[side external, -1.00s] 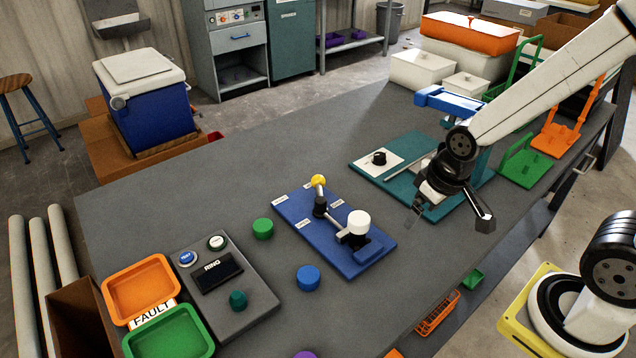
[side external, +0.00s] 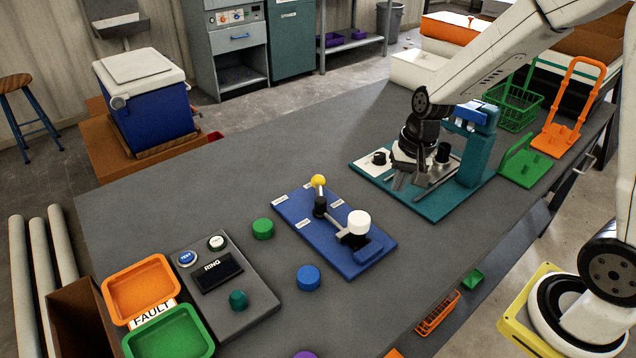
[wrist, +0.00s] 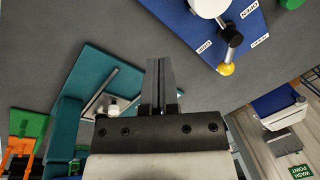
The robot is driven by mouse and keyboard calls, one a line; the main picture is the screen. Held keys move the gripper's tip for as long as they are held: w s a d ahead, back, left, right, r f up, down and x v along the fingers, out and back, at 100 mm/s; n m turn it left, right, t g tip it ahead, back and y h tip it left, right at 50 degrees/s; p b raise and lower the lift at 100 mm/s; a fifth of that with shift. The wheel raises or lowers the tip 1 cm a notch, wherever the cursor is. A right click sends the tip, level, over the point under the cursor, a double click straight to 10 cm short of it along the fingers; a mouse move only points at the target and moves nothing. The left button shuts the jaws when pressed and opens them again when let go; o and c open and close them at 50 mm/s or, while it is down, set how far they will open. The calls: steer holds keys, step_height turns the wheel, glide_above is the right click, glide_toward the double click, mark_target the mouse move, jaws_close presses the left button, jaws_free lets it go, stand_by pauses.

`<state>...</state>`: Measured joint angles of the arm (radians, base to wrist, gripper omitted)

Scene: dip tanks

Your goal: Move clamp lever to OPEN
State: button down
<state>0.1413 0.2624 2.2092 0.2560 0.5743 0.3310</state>
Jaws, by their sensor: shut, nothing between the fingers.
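The clamp lever has a yellow knob (side external: 318,181) on a short shaft above a black pivot (side external: 320,208). It stands on a blue board (side external: 290,213) with small white labels around it. A bar runs from the pivot toward a white cylinder (side external: 359,222). The wrist view shows the yellow knob (wrist: 226,69) at upper right, and one label (wrist: 249,10) there seems to read OPEN. My gripper (side external: 404,182) is shut and empty, over the teal board's near left part, to the right of the blue board and apart from the lever.
The teal board (side external: 440,208) carries a black knob (side external: 379,158) and a teal upright (side external: 480,150) close to my gripper. Green (side external: 263,228) and blue (side external: 308,278) round pieces and a RING panel (side external: 250,300) lie left. Grey table is clear between the boards.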

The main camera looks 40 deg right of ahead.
mark_target(319, 193)
steer(key=w+d+f+m+t+y, duration=0.1)
steer(key=w+d+m+y, duration=0.2)
steer(key=w+d+m, duration=0.2)
steer(key=w+d+f+m+y, duration=0.1)
steer(key=w+d+m+y, duration=0.2)
steer(key=w+m, duration=0.7)
steer(key=shift+w+d+t, duration=0.4)
steer(key=shift+w+d, duration=0.15)
steer(key=shift+d, duration=0.55)
steer(key=x, duration=0.9)
steer(key=shift+a+f, duration=0.3)
steer(key=shift+w+a+f, duration=0.2)
steer(key=shift+w+a, duration=0.1)
steer(key=shift+a, duration=0.3)
steer(key=shift+w+a+f, duration=0.15)
steer(key=shift+w+a, duration=0.2)
steer(key=shift+a, duration=0.3)
steer(key=shift+w+a+f, duration=0.1)
steer(key=shift+w+a, duration=0.15)
steer(key=shift+a, duration=0.3)
